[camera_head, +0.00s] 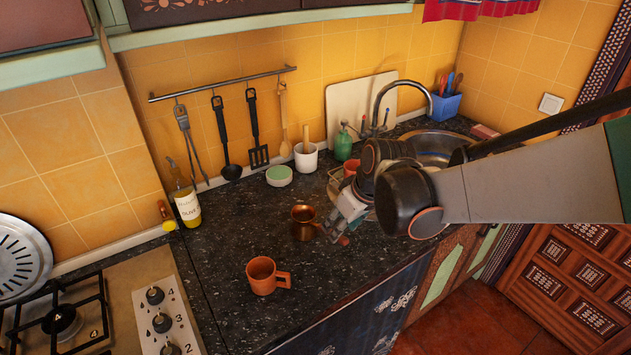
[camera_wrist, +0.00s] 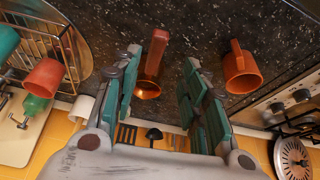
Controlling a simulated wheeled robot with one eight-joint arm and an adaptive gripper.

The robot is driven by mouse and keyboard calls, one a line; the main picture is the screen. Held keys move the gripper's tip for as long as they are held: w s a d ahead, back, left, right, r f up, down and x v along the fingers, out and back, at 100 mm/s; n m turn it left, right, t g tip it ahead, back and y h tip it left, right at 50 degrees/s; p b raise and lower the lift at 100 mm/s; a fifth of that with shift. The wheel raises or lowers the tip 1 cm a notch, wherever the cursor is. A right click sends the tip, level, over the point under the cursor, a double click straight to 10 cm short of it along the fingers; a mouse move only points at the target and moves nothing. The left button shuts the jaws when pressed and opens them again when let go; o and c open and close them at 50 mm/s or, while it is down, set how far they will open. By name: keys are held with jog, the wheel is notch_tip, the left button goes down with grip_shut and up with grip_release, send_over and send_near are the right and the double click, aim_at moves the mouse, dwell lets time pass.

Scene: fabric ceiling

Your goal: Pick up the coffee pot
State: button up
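The coffee pot (camera_head: 304,222) is a small copper pot with a side handle, standing on the dark speckled counter. The handle points right, toward my gripper (camera_head: 338,230), which is low over the counter just right of the pot. In the wrist view the pot (camera_wrist: 148,88) and its handle lie in the gap between the teal fingers of my gripper (camera_wrist: 164,62). The fingers are spread on either side. I cannot tell if either finger touches the handle.
An orange mug (camera_head: 264,277) stands in front of the pot. A dish rack with cups (camera_wrist: 62,60) is beside my gripper, near the sink (camera_head: 435,145). A green-lidded tin (camera_head: 279,176), a white pot (camera_head: 306,158) and an oil bottle (camera_head: 188,205) stand behind. The stove (camera_head: 165,310) is left.

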aim_at(319, 231)
jog(key=x, duration=0.3)
jog(key=shift+f+b, duration=0.15)
jog(key=shift+b, duration=0.2)
jog(key=x, duration=0.1)
jog(key=b+x, duration=0.1)
jog(key=x, duration=0.1)
jog(key=b+x, duration=0.1)
jog(key=x, duration=0.1)
jog(key=shift+w+d+f, duration=0.1)
jog(key=shift+w+d, duration=0.15)
grip_shut()
